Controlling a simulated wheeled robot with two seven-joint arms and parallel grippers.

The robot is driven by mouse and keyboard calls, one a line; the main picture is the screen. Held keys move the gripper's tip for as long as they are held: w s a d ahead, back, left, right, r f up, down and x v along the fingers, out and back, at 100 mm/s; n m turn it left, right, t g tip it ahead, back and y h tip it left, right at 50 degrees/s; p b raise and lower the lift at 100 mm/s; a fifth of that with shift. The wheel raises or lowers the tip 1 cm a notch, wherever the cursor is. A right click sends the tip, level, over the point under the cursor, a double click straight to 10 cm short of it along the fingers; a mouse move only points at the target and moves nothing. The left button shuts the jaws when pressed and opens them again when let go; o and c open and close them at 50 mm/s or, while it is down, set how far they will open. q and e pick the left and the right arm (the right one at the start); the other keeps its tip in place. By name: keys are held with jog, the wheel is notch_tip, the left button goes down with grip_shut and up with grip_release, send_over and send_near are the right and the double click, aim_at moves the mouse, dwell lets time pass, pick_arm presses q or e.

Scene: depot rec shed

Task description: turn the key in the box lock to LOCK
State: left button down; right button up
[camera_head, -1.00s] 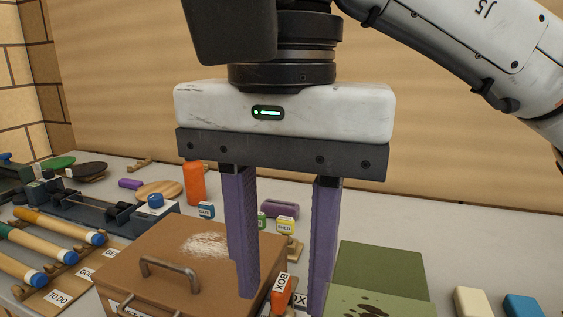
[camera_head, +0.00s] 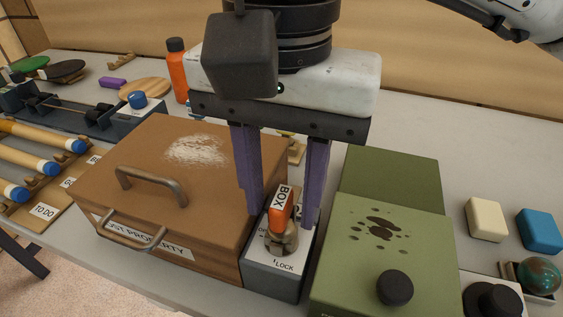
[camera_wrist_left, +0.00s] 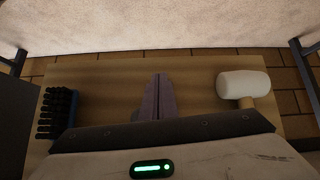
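The key, with an orange tag marked BOX (camera_head: 282,207), stands in a round metal lock (camera_head: 281,238) on a small grey lock box (camera_head: 273,276). The word LOCK is printed at its front; the other label is partly hidden. My right gripper (camera_head: 282,217) points down with its two purple fingers apart, one on each side of the tag. I see no clear contact with the tag. My left gripper (camera_wrist_left: 158,98) shows in the left wrist view with its fingers together and nothing between them.
A brown lidded box (camera_head: 155,215) with handles stands close left of the lock box. A green case (camera_head: 422,240) with a black knob stands close right. Cream (camera_head: 486,219) and blue (camera_head: 540,231) blocks lie farther right. The left wrist view shows a brush (camera_wrist_left: 54,113) and white-headed mallet (camera_wrist_left: 243,84).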

pick_arm(q)
jog(key=shift+w+r, duration=0.15)
jog(key=shift+w, duration=0.15)
pick_arm(e)
jog(key=shift+f, duration=0.35)
grip_shut()
jog(key=n, duration=0.3)
jog(key=shift+n+p, duration=0.3)
jog(key=shift+n, duration=0.1)
pick_arm(q)
jog(key=shift+s, duration=0.25)
pick_arm(e)
jog(key=shift+n, duration=0.6)
jog(key=n, duration=0.5)
pick_arm(q)
jog(key=shift+r, duration=0.1)
